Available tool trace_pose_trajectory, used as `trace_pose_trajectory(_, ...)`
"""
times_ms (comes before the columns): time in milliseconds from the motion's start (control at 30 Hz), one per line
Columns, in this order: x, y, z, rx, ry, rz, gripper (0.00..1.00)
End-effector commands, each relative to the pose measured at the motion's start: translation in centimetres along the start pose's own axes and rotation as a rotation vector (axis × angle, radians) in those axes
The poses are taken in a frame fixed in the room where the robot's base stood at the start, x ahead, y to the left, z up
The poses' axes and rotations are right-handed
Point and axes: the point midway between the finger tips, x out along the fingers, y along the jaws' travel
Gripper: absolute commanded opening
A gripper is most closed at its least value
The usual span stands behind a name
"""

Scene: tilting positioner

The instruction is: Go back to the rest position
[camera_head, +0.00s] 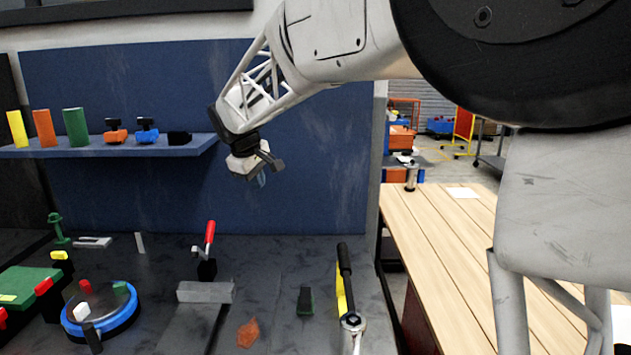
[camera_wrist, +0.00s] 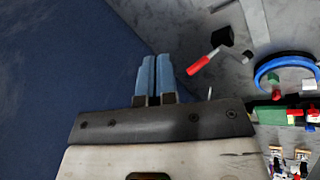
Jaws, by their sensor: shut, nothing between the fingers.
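My gripper (camera_head: 262,179) hangs in the air in front of the blue back panel (camera_head: 310,150), above the dark worktop. In the wrist view its two blue fingers (camera_wrist: 154,75) lie close together with nothing between them. It touches nothing. My arm reaches in from the upper right. Below and left of the gripper, a red-handled clamp (camera_head: 210,235) stands on the worktop; its red handle also shows in the wrist view (camera_wrist: 199,62).
A shelf (camera_head: 180,148) at left holds yellow, orange and green cylinders and small clamps. A blue-ringed round table (camera_head: 128,322) and a green block (camera_head: 28,284) stand front left. A ratchet (camera_head: 352,322) and an orange piece (camera_head: 249,332) lie in front. A wooden table (camera_head: 430,230) is at right.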

Motion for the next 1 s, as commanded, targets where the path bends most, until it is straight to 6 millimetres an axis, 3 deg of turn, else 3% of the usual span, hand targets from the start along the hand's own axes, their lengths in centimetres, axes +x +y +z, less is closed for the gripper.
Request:
trace_pose_trajectory(100, -0.7, 0.2, 4.3, 0.069, -0.003, -0.013, 0.00)
trace_pose_trajectory(467, -1.9, -1.3, 16.4, 0.277, -0.012, -0.053, 0.00)
trace_pose_trajectory(767, -2.4, -4.2, 25.9, 0.454, -0.020, -0.084, 0.00)
trace_pose_trajectory(1000, -2.4, -7.5, 32.8, 0.597, -0.026, -0.107, 0.00)
